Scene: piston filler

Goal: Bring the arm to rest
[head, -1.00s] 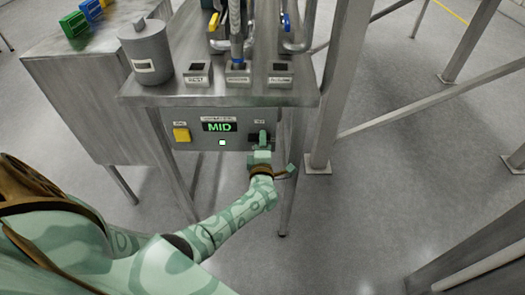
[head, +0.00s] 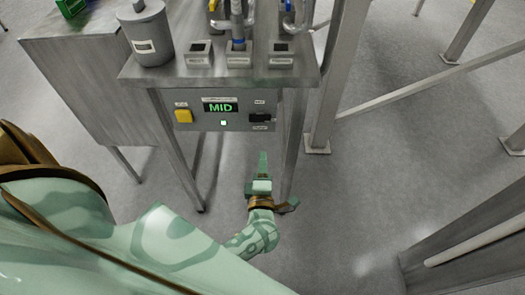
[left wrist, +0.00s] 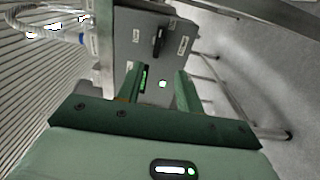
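My left gripper (head: 263,160) hangs in free air in front of and below the control panel (head: 240,124), apart from it. In the left wrist view its two fingers (left wrist: 160,88) stand apart with nothing held between them. The panel carries a yellow button (head: 184,116), a green display (head: 220,107) reading MID, a small lit lamp (head: 223,123) and a black switch (head: 260,117). The switch also shows in the left wrist view (left wrist: 159,41), clear of the fingers. My right gripper is not in view.
Above the panel is a steel table (head: 135,72) with a grey canister (head: 148,35) and several small labelled holders (head: 199,54). Steel legs (head: 324,110) stand to the right. A grey cabinet (head: 85,85) is at the left. Floor around my gripper is clear.

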